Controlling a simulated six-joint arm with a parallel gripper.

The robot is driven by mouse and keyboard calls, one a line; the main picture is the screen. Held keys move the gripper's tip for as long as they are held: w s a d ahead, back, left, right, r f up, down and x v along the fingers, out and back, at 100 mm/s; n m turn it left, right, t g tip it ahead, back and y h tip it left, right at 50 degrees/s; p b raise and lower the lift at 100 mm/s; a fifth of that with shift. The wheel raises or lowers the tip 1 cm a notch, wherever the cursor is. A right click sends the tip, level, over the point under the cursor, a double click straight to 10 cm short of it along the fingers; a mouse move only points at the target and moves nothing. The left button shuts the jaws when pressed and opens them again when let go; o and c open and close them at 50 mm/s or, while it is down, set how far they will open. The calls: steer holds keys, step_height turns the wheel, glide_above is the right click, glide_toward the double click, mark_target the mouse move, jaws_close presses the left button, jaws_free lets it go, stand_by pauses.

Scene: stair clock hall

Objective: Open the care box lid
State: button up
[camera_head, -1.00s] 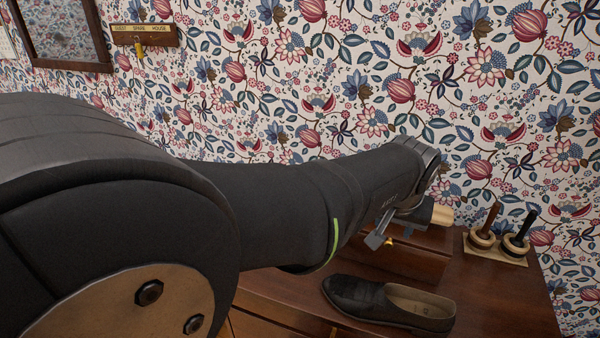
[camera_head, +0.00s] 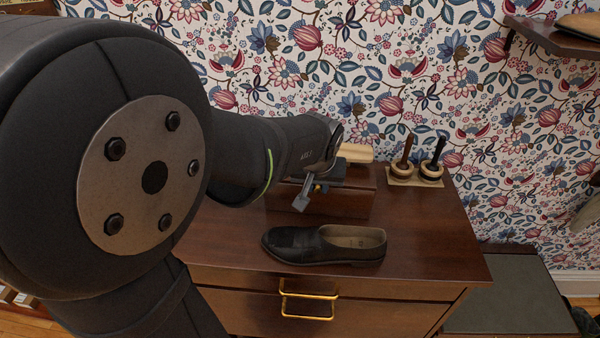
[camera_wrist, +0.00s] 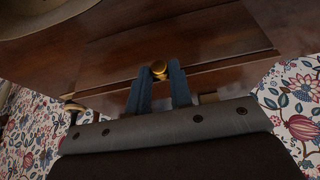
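The care box (camera_head: 345,203) is a dark wooden box at the back of the chest top, partly hidden behind my arm. Its lid looks shut. A small brass knob (camera_head: 320,187) is on its front; it also shows in the wrist view (camera_wrist: 159,69). My gripper (camera_head: 302,203) is in front of the box at the knob. In the wrist view my gripper's (camera_wrist: 161,74) two fingers stand apart on either side of the knob, with narrow gaps visible. Whether either finger touches the knob is unclear.
A dark shoe (camera_head: 325,245) lies on the chest top (camera_head: 425,245) in front of the box. A pale wooden piece (camera_head: 355,152) lies at the box top. A stand with two handled tools (camera_head: 415,178) is to the right. The chest's right front is clear.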

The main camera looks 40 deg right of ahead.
jaws_close()
steer(key=shift+r, duration=0.1)
steer(key=shift+w+d+r+g+y, duration=0.1)
steer(key=shift+r+g+y, duration=0.1)
steer(key=shift+r, duration=0.2)
steer(key=shift+w+d+r+g+y, duration=0.1)
steer(key=shift+r+y, duration=0.1)
steer(key=shift+r, duration=0.2)
steer(key=shift+g+y, duration=0.7)
steer(key=r, duration=0.3)
steer(key=w+d+r, duration=0.1)
steer(key=shift+d+r, duration=0.1)
steer(key=shift+r, duration=0.05)
steer(key=w+d+r, duration=0.9)
steer(key=d+r, duration=0.1)
steer(key=shift+w+d+r, duration=0.2)
steer(key=shift+w+d, duration=0.05)
steer(key=shift+w, duration=0.1)
